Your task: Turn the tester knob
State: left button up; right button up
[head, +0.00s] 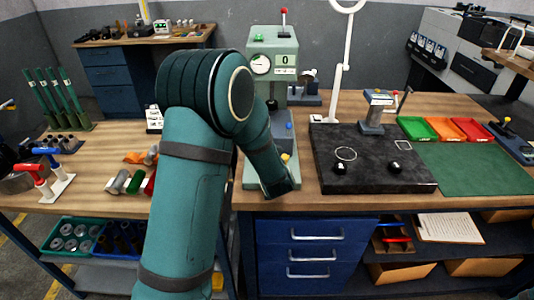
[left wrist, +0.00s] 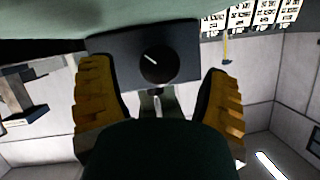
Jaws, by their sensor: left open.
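The tester (head: 287,46) is a pale green machine on the bench, with a round gauge, a display reading 0 and a red-tipped lamp on top. My left arm covers part of its front and base. The tester knob (left wrist: 158,66) shows in the left wrist view as a black round knob on a dark grey plate, its white mark pointing up and left. My left gripper (left wrist: 154,76) is open, with one yellow-ribbed finger on each side of the knob and visible gaps between. I cannot make out its fingers in the head view.
A black slab (head: 370,178) with a white ring and small dark parts lies right of the tester. Coloured trays (head: 417,128) and a green mat (head: 470,167) are further right. A white lamp arm (head: 338,85) rises behind the slab. Small cylinders (head: 118,182) lie left of my arm.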

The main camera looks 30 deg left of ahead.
pick_arm(q)
jog(key=v, duration=0.9)
jog(key=shift+w+d, duration=0.1)
pick_arm(e)
jog(key=shift+r, duration=0.1)
dwell(0.8)
